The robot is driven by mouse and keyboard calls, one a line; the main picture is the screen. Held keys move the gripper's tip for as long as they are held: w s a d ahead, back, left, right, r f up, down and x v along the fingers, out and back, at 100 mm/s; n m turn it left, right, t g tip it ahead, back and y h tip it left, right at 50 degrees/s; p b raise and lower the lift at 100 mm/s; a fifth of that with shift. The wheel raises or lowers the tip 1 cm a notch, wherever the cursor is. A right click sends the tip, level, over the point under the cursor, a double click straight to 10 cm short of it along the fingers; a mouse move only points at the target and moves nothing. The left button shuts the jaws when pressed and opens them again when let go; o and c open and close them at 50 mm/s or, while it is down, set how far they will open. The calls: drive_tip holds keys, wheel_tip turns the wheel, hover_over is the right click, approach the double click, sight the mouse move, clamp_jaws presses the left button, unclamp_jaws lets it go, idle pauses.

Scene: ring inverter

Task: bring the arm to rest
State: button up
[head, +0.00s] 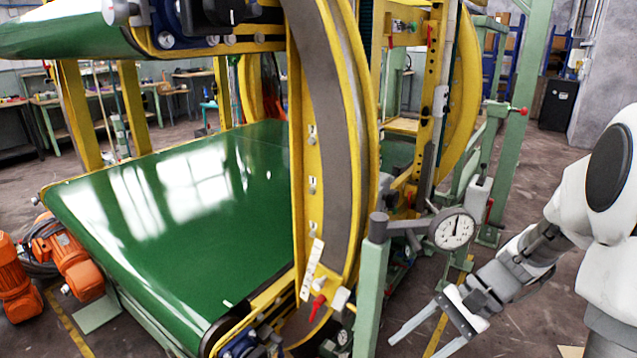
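My white arm (590,215) reaches in from the right side of the head view and bends down toward the lower middle. My gripper (415,347) is at the bottom, right of centre. Its two grey fingers are spread apart with nothing between them, so it is open and empty. The fingers point down and left, with the lower one close to the bottom edge of the picture. The gripper appears to the right of a green post and below a round dial gauge (452,229). I cannot tell the exact gap to them.
A yellow ring frame (312,150) and a green conveyor belt (170,220) fill the left and middle. A green post (371,295) stands left of my gripper. Orange motors (75,262) sit at the left. Bare floor (535,325) shows below my arm.

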drive_tip(key=s+a+r+n+t+h+p, duration=0.1)
drive_tip(key=s+r+n+t+h+p, duration=0.1)
drive_tip(key=r, duration=0.6)
drive_tip(key=s+r+n+t+h+p, duration=0.1)
drive_tip(key=s+r+n+t+h, duration=0.4)
drive_tip(key=s+r+n, duration=0.3)
drive_tip(key=shift+s+a+r+n+h+p, duration=0.3)
drive_tip(key=shift+s+a+r+h+p, duration=0.1)
drive_tip(key=shift+h, duration=0.5)
drive_tip(key=shift+c, duration=0.3)
drive_tip(key=shift+c, duration=0.6)
